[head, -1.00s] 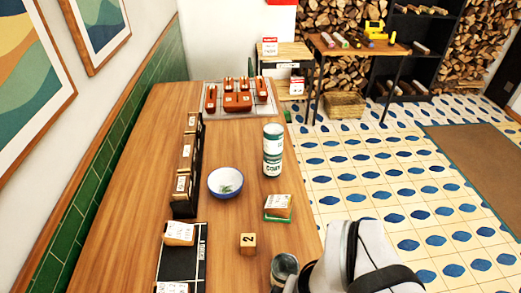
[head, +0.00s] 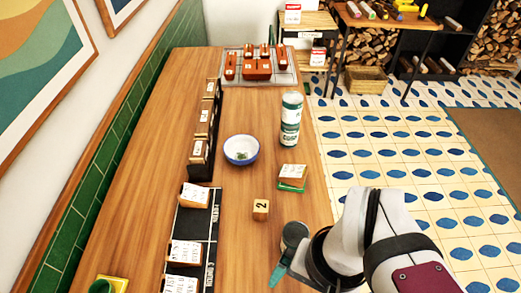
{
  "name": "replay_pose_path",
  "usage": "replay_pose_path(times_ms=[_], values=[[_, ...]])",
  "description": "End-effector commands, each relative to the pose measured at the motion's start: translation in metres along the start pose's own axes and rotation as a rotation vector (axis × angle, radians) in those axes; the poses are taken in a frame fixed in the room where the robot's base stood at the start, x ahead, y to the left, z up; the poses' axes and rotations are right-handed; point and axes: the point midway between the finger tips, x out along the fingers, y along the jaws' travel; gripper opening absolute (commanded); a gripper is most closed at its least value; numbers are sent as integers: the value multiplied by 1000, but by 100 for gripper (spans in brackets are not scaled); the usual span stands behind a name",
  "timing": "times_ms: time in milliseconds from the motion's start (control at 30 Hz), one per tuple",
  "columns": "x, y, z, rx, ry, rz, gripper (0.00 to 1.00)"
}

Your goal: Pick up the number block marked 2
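The number block marked 2 (head: 261,209) is a small tan wooden cube with a dark 2 on its face. It stands alone on the wooden table in the head view, right of the long black tray and below the green-and-white stack. Nothing touches it. My white and dark arm shows at the lower right. My gripper itself is not in view, so I cannot see whether it is open or shut.
A dark grey round-headed tool (head: 294,234) with a teal end lies between the block and my arm. A black tray (head: 208,222) with labelled blocks is left; a bowl (head: 241,149), green-and-white stack (head: 292,178) and green-and-white canister (head: 290,120) stand beyond. Bare table surrounds the block.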

Motion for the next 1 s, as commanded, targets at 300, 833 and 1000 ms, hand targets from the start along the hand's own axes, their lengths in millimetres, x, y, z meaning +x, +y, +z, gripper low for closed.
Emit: replay_pose_path(times_ms=[300,833,1000], values=[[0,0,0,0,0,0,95],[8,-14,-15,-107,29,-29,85],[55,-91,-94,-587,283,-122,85]])
